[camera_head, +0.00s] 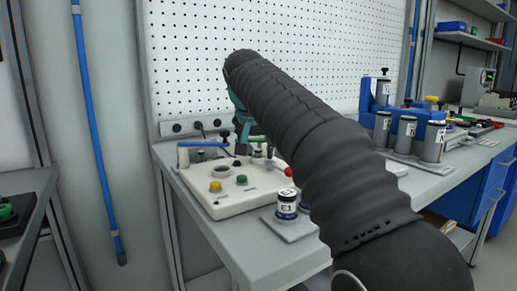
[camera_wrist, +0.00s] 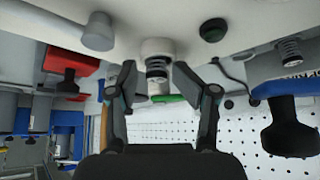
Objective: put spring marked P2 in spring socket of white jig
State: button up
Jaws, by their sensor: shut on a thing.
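The white jig (camera_head: 232,203) stands on the bench, with a yellow button, a green button and a red knob on it. My gripper (camera_head: 243,128) is over its back part, mostly hidden behind my arm. In the wrist view, my gripper (camera_wrist: 157,72) has its fingers either side of a small dark coil spring (camera_wrist: 156,68). It is shut on this spring; its P2 mark cannot be read. The spring lines up with a white round post (camera_wrist: 157,46) on the jig; I cannot tell whether it is seated there. A second spring (camera_wrist: 290,50) is at the right.
A labelled canister (camera_head: 287,204) stands on a grey pad in front of the jig. A blue rack (camera_head: 433,133) with several grey cylinders is at the right. A red clamp (camera_wrist: 72,72) and a black-handled blue part (camera_wrist: 287,130) flank the gripper. A pegboard (camera_head: 270,50) rises behind.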

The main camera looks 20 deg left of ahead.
jog(key=shift+s+a+f, duration=0.1)
jog(key=shift+s+f, duration=0.05)
jog(key=shift+f, duration=0.05)
jog(key=p+v, duration=0.3)
jog(key=v, duration=1)
jog(key=shift+w+r, duration=0.35)
